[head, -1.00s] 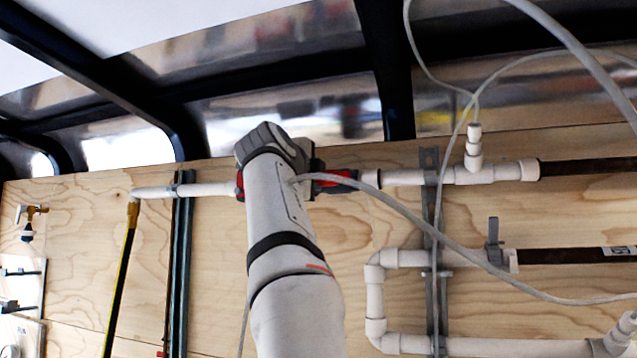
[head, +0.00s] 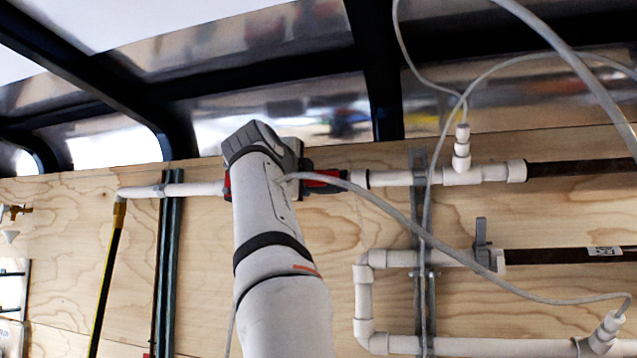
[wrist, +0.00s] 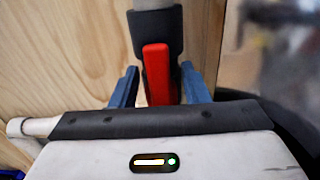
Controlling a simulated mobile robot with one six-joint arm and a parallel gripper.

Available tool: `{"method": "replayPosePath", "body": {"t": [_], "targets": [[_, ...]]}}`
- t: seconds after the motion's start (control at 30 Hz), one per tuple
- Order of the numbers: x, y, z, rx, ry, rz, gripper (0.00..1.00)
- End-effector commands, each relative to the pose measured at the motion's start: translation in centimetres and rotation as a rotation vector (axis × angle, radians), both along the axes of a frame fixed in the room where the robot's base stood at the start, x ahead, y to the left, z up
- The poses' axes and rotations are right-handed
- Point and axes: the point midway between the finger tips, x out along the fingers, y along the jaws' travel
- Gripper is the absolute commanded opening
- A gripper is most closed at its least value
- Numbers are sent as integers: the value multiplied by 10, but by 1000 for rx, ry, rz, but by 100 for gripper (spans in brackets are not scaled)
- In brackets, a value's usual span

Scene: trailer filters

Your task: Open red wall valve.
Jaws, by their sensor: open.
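The red wall valve (head: 322,180) sits on the upper white pipe along the plywood wall; my arm hides most of it in the head view. In the wrist view its red handle (wrist: 158,75) stands upright in the picture below a dark collar on the pipe. My gripper (wrist: 160,90) is open, with one blue finger on each side of the red handle. A gap shows between the handle and each finger. The fingers are hidden behind my arm in the head view.
White pipes (head: 390,344) run along the lower right wall, with a grey lever valve (head: 481,236). A metal upright strut (head: 168,270) and a black hose (head: 105,285) are at the left. A loose pale cable crosses in front of the pipes.

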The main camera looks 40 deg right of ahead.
Motion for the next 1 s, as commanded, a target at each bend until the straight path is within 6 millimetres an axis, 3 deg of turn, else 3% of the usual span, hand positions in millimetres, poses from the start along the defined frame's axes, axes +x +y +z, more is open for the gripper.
{"method": "replayPosePath", "body": {"t": [0.4,1.0], "targets": [[-34,56,-1,-1,-3,4,42],[-39,62,0,0,-1,0,42]]}}
